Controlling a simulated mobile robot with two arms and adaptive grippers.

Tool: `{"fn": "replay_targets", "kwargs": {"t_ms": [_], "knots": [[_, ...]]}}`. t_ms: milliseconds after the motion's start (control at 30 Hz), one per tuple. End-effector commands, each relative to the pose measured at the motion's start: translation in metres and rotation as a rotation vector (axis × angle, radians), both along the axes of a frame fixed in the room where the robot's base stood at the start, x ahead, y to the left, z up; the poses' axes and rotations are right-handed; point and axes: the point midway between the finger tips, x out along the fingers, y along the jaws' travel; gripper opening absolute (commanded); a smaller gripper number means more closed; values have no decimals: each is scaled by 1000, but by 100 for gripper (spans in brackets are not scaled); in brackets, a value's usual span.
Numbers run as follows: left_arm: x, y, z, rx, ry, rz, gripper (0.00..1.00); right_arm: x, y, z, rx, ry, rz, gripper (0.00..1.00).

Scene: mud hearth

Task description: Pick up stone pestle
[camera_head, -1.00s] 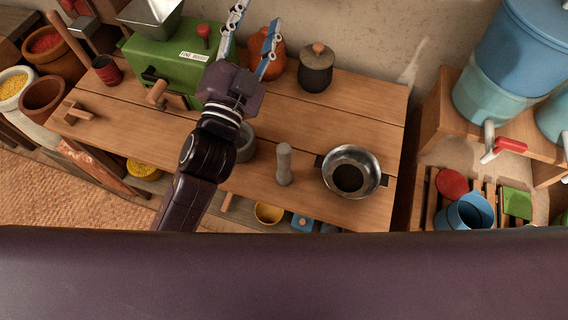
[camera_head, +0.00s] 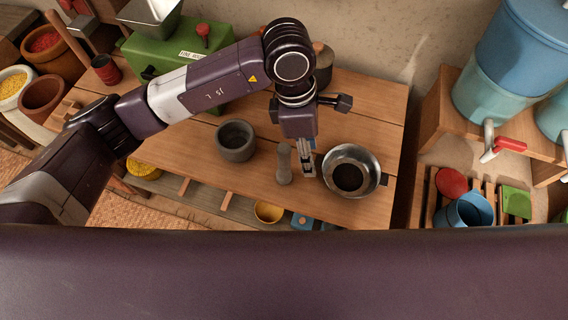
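The grey stone pestle (camera_head: 284,165) stands upright on the wooden table (camera_head: 262,195), near its front edge. My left gripper (camera_head: 308,172) points down just to the right of the pestle, between it and the metal bowl. Its fingers are seen nearly edge-on, so their opening does not show, and I cannot tell whether they touch the pestle. The grey stone mortar (camera_head: 236,141) stands to the left of the pestle and looks empty. My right gripper is not in view.
A metal bowl (camera_head: 366,160) with dark contents sits close to the right of my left gripper. A green machine (camera_head: 160,55) and a dark lidded pot (camera_head: 323,75) stand behind, partly hidden by my arm. Blue water containers (camera_head: 510,55) stand at the right.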

Motion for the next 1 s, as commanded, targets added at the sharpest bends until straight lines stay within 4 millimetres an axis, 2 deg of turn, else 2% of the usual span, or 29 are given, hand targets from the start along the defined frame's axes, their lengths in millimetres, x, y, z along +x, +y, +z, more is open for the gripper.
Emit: {"fn": "replay_targets", "kwargs": {"t_ms": [33,100,200,533,667,800,1000], "knots": [[13,17,0,73,-41,2,43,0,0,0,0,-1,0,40],[25,35,0,144,-76,5,43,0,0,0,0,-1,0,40],[31,46,-3,189,-95,8,43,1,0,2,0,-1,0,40],[27,51,-36,193,-92,10,43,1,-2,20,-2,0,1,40],[23,55,-54,192,-91,10,43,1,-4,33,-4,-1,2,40],[24,54,-73,189,-94,8,43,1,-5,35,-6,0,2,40],[25,54,-78,188,-96,8,43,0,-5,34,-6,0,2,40]]}}
